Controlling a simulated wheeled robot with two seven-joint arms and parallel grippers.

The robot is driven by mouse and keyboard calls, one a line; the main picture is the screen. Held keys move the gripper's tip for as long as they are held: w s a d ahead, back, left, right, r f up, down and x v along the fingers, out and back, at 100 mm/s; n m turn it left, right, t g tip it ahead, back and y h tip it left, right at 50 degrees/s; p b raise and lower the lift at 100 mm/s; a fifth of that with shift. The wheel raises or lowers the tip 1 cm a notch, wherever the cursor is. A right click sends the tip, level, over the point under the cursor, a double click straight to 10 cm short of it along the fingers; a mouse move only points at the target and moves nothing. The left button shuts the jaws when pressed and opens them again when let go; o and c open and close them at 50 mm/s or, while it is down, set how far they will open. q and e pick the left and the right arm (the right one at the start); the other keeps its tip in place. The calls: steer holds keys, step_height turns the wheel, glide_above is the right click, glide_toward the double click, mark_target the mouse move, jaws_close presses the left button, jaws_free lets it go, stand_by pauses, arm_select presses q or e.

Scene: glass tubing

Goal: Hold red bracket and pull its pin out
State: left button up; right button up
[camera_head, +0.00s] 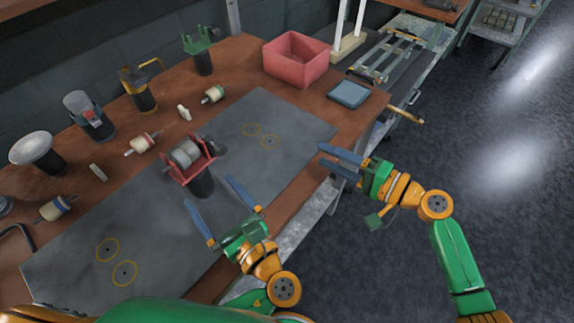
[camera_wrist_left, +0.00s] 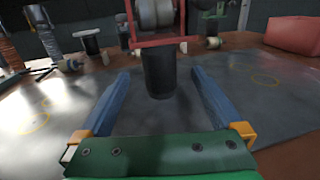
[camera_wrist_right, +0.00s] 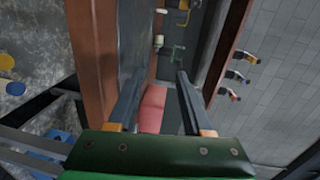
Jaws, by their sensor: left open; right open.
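The red bracket (camera_head: 187,170) stands on a dark cylindrical post on the grey mat and carries a pale roller. In the left wrist view the red bracket (camera_wrist_left: 163,42) is straight ahead, above its dark post. A small pale end shows at its right side and may be the pin; I cannot tell for sure. My left gripper (camera_head: 222,207) is open and empty, in front of the post, with its fingers pointing toward it; the left wrist view shows them apart (camera_wrist_left: 160,90). My right gripper (camera_head: 336,163) is open and empty near the table's right edge, well apart from the bracket.
A pink bin (camera_head: 296,62) and a blue box (camera_head: 349,94) stand at the back right. Several coloured holders on dark posts, such as a green one (camera_head: 200,52), line the back. Small spools lie between them and the mat (camera_head: 150,225). The mat is clear right of the bracket.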

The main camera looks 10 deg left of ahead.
mark_target(203, 184)
arm_select(q)
steer(key=shift+a, duration=0.25)
steer(key=x, duration=0.7)
steer(key=shift+d, duration=0.1)
arm_select(e)
steer(key=s+a+r+n+g+y, duration=0.1)
steer(key=s+a+r+g+y, duration=0.2)
steer(key=s+a+r, duration=0.3)
steer(key=s+a+g, duration=0.1)
steer(key=s+a, duration=0.1)
steer(key=shift+a+n+g+y, duration=0.3)
steer(key=shift+g+y, duration=0.1)
